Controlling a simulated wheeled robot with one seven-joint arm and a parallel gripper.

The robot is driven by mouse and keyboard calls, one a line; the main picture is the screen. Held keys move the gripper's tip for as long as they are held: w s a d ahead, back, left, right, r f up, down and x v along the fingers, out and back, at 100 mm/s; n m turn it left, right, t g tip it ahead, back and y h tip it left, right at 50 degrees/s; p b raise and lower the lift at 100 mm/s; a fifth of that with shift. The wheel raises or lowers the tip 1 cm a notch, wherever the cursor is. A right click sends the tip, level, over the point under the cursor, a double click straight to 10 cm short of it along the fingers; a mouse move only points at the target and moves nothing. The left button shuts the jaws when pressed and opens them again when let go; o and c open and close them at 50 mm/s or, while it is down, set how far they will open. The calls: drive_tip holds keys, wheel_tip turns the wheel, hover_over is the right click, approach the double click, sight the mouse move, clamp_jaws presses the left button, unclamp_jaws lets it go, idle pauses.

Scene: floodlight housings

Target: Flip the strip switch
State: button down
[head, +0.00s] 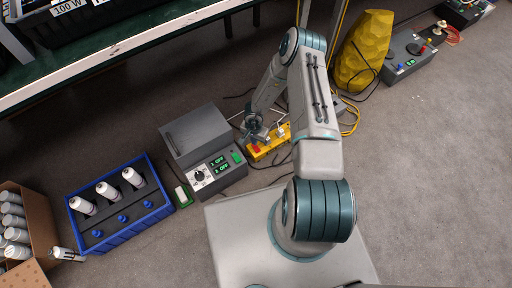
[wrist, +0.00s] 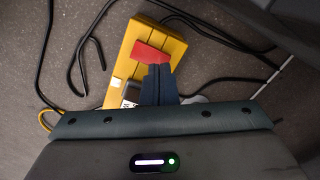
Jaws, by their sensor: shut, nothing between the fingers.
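The yellow power strip (head: 270,146) lies on the floor beside my base, with its red switch (head: 256,149) at the left end. In the wrist view the strip (wrist: 131,52) runs up and down, and the red rocker switch (wrist: 150,53) sits near its upper part. My gripper (wrist: 157,68) is shut and empty, with its fingertips right at the lower edge of the red switch. Whether they touch it I cannot tell. In the head view my gripper (head: 254,138) is small and close above the switch end. A dark plug (wrist: 130,94) sits in the strip, partly hidden by my gripper.
Black cables (wrist: 86,40) lie around the strip. A grey box with dial and displays (head: 205,155) stands left of it, then a blue crate (head: 120,225) with white bottles. A yellow sack (head: 363,50) is at the back right. Open floor lies at the right.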

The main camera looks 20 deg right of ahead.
drive_tip(key=shift+f+b, duration=0.6)
drive_tip(key=shift+f, duration=0.35)
idle(0.5)
drive_tip(key=shift+r, duration=0.1)
wheel_tip(320, 180, up, 7)
drive_tip(key=p, duration=0.6)
idle(0.6)
